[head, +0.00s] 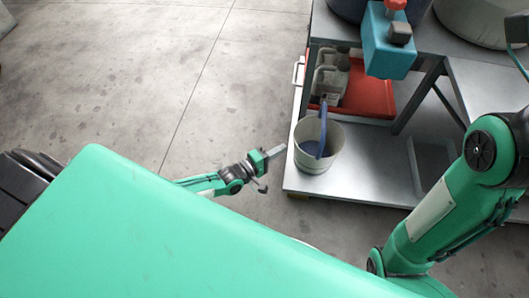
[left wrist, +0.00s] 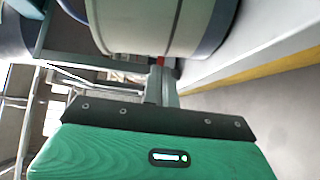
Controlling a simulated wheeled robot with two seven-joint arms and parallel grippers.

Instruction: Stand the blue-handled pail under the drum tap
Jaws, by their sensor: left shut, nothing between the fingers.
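The pale grey pail (head: 311,163) with a blue handle (head: 323,130) stands upright on the low metal shelf in the head view. My left gripper (head: 280,151) is shut and empty, just left of the pail with a small gap. In the left wrist view, a large pale, blue-edged rounded body, seemingly the pail (left wrist: 150,25), fills the top beyond the shut fingers (left wrist: 164,75). A teal block with a red knob, apparently the drum tap (head: 388,45), is above and right of the pail. My right gripper is out of view.
A red tray (head: 375,92) holding grey jugs (head: 330,80) sits behind the pail. A frame leg (head: 420,95) slants up to its right. The shelf (head: 365,160) is bare right of the pail. A beige drum (head: 485,20) stands on top. Open concrete floor lies left.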

